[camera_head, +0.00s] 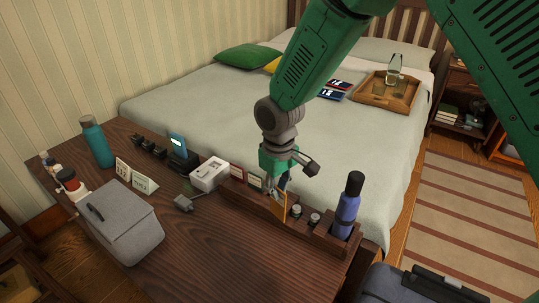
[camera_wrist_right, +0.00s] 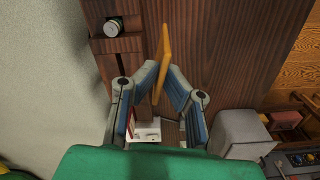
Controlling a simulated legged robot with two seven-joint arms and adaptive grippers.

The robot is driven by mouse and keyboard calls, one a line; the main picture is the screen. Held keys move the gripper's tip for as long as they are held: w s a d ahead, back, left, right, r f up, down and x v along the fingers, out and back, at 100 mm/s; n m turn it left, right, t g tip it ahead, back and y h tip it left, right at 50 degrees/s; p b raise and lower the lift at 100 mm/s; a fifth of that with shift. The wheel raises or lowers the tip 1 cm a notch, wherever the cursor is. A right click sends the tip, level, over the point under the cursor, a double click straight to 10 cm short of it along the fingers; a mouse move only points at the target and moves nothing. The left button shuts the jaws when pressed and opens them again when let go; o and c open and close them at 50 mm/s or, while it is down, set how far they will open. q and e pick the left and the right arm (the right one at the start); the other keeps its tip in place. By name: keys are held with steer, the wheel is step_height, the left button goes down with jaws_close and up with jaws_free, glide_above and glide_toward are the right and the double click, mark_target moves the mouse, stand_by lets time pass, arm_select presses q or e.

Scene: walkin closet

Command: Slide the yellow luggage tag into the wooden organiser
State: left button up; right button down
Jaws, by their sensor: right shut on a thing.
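The yellow luggage tag (camera_head: 283,209) is held on edge, pointing down, in my right gripper (camera_head: 279,192). In the wrist view the tag (camera_wrist_right: 164,58) stands out beyond the closed fingertips (camera_wrist_right: 160,85). The wooden organiser (camera_head: 308,232) lies along the table's bed-side edge and also shows in the wrist view (camera_wrist_right: 118,46). The tag is over or close beside the organiser's middle; I cannot tell whether its lower end is inside a slot. My left gripper is not in view.
A blue-purple bottle (camera_head: 346,207) stands at the organiser's right end, beside small jars (camera_head: 313,220). Cards (camera_head: 254,182) and a white box (camera_head: 209,174) are to the left. A grey case (camera_head: 124,222) stands front left. The table's front middle is clear.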

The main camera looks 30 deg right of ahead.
steer(key=w+d+r+n, duration=0.2)
steer(key=w+d+n, duration=0.15)
steer(key=w, duration=0.55)
steer(key=shift+w+d+f+b, duration=0.1)
steer(key=shift+w+f+b, duration=0.05)
steer(key=shift+f+b, duration=0.75)
steer(key=shift+w+d+f+b, duration=0.1)
steer(key=shift+f+b, duration=0.65)
steer(key=shift+b, duration=0.2)
steer(key=shift+w+d+f+b, duration=0.1)
steer(key=shift+w+f+b, duration=0.05)
steer(key=shift+f+b, duration=0.75)
steer(key=shift+r, duration=0.15)
steer(key=shift+s+p, duration=0.1)
steer(key=shift+p, duration=0.5)
steer(key=shift+p, duration=0.3)
steer(key=shift+p, duration=0.3)
